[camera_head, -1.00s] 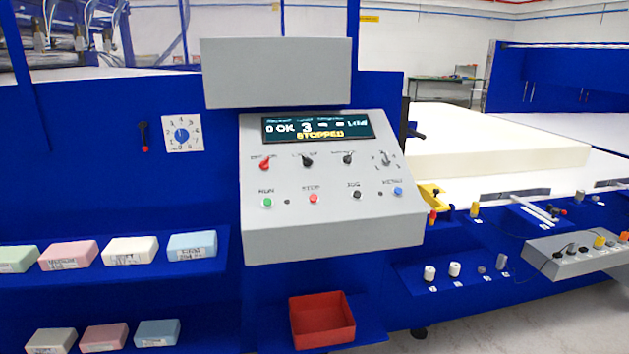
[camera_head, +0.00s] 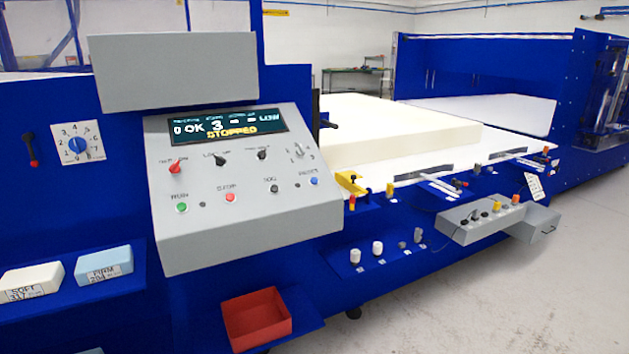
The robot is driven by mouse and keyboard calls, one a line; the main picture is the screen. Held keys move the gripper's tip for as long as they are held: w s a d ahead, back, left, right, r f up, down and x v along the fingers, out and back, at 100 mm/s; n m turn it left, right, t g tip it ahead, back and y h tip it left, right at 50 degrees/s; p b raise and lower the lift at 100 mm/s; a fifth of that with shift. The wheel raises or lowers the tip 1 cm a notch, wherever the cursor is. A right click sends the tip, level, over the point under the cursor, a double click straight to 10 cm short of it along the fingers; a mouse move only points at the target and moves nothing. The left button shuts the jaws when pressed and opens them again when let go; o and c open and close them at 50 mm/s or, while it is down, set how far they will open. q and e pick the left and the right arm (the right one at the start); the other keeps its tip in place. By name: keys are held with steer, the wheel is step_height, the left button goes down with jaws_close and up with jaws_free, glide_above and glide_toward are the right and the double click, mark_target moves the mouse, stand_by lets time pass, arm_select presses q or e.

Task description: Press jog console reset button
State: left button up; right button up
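A grey box with several knobs and buttons (camera_head: 487,222) sits low on the right, in front of the machine bed. Its buttons are grey, black, yellow and orange, too small to read. The large grey control panel (camera_head: 240,205) on the left has a screen reading STOPPED. Along its lower row are a green button (camera_head: 182,208), a red button (camera_head: 230,197), a dark button marked JOG (camera_head: 273,188) and a blue button (camera_head: 315,181) with a label that looks like RESET. Neither of my grippers is in view.
A red bin (camera_head: 257,320) stands below the panel. A white foam slab (camera_head: 400,130) lies on the bed behind. A blue ledge (camera_head: 395,262) with small white and grey cylinders juts out left of the grey box. The grey floor (camera_head: 560,300) at the lower right is clear.

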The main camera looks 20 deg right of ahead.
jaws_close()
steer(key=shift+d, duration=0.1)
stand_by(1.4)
